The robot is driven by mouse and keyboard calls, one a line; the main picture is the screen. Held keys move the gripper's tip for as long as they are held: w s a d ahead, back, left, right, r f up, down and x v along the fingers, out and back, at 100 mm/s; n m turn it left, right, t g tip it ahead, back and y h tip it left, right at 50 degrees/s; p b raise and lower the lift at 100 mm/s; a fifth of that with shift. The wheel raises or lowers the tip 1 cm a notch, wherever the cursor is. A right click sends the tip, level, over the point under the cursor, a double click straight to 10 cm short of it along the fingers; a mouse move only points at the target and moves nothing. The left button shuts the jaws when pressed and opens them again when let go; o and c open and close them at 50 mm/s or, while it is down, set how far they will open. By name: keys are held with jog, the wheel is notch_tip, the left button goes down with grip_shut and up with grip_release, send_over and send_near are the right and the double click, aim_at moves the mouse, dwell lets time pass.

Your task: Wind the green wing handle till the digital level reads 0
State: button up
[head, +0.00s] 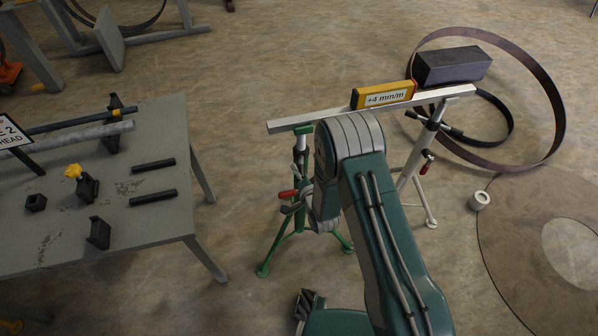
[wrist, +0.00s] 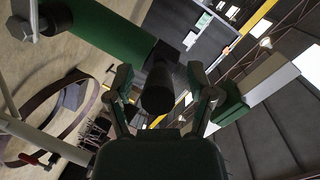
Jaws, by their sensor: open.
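The yellow digital level (head: 383,96) sits on a pale metal beam (head: 330,114) and its display reads +4 mm/m. The beam rests across a green stand (head: 278,245) on the left and a white stand (head: 412,165) on the right. My arm covers much of the green stand in the head view. In the wrist view my gripper (wrist: 160,85) is open, its two fingers on either side of a dark cylindrical part (wrist: 158,92). A green tube (wrist: 105,38) with a dark end lies behind it. I cannot clearly pick out the green wing handle or tell contact.
A grey table (head: 150,225) with bars and small dark fixtures stands at the left. A dark block (head: 452,66) and large steel rings (head: 553,110) are at the back right. A round brown plate (head: 510,235) and a small pale ring (head: 479,200) lie on the right floor.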

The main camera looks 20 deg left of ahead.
jog(key=shift+w+d+r, duration=0.1)
jog(key=shift+d, duration=0.45)
jog(key=shift+a, duration=0.15)
jog(key=c, duration=0.9)
jog(key=shift+a, duration=0.2)
grip_shut()
jog(key=shift+d+f, duration=0.25)
jog(key=shift+d, duration=0.1)
